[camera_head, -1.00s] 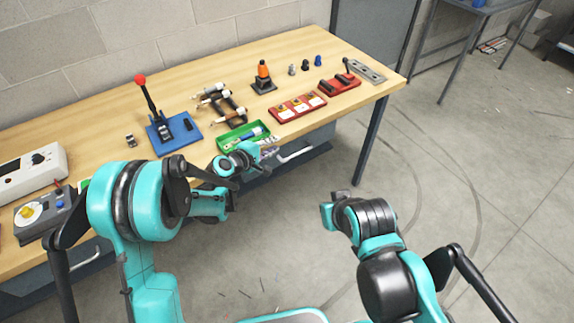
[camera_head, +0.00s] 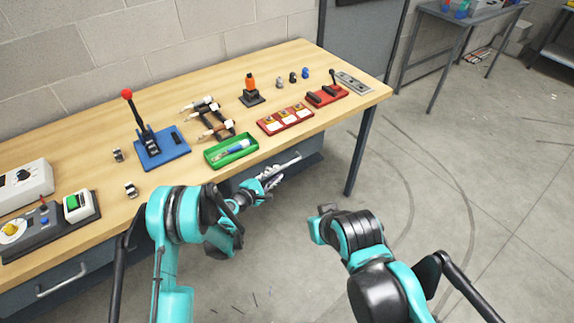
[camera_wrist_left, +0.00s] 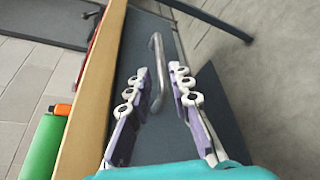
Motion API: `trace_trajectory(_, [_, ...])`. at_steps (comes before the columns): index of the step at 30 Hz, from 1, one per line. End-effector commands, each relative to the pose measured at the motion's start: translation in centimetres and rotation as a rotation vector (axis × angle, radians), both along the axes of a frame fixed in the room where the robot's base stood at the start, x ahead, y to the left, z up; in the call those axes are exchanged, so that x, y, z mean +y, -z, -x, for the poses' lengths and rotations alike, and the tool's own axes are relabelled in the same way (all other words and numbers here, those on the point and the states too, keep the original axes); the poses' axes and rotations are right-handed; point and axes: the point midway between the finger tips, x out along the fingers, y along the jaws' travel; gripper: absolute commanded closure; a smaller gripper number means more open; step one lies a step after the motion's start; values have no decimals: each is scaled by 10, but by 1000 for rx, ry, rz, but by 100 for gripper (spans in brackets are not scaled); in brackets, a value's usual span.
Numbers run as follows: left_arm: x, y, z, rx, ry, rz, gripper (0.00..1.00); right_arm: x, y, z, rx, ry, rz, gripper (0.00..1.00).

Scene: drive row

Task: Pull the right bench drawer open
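The right bench drawer has a grey-blue front (camera_wrist_left: 136,58) below the wooden top; no gap shows around it, so it looks closed. Its bar handle (camera_wrist_left: 157,47) shows in the left wrist view, running down between my left gripper's (camera_wrist_left: 160,72) two spread fingers. The fingers are open, one on each side of the bar; I cannot tell whether either touches it. In the head view the left gripper (camera_head: 280,172) is at the drawer front, under the bench's front edge, and covers part of the handle. My right arm is bent at the lower right; its gripper does not show.
The wooden bench top (camera_head: 265,75) overhangs the drawers. A green tray (camera_head: 207,155) and a red block panel (camera_head: 285,120) sit near its front edge above the gripper. A bench leg (camera_head: 360,150) stands to the right. The floor in front is clear.

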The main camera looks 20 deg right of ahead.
Motion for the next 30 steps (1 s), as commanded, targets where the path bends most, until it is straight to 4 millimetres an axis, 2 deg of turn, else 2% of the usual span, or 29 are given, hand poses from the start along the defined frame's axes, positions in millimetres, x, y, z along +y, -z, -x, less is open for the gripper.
trace_trajectory(9, [-36,13,-28,1,2,3,80,0,17,0,0,0,0,100])
trace_trajectory(15, [-54,17,-43,0,1,1,80,0,24,0,0,0,0,100])
trace_trajectory(25, [-58,17,-47,1,1,1,80,0,24,0,0,0,0,100])
trace_trajectory(26, [-58,17,-47,1,1,1,82,0,24,0,0,0,0,100])
trace_trajectory(28, [-58,17,-47,1,1,1,100,0,24,0,0,0,0,100])
trace_trajectory(30, [-58,17,-47,1,1,1,100,0,24,0,0,0,0,100])
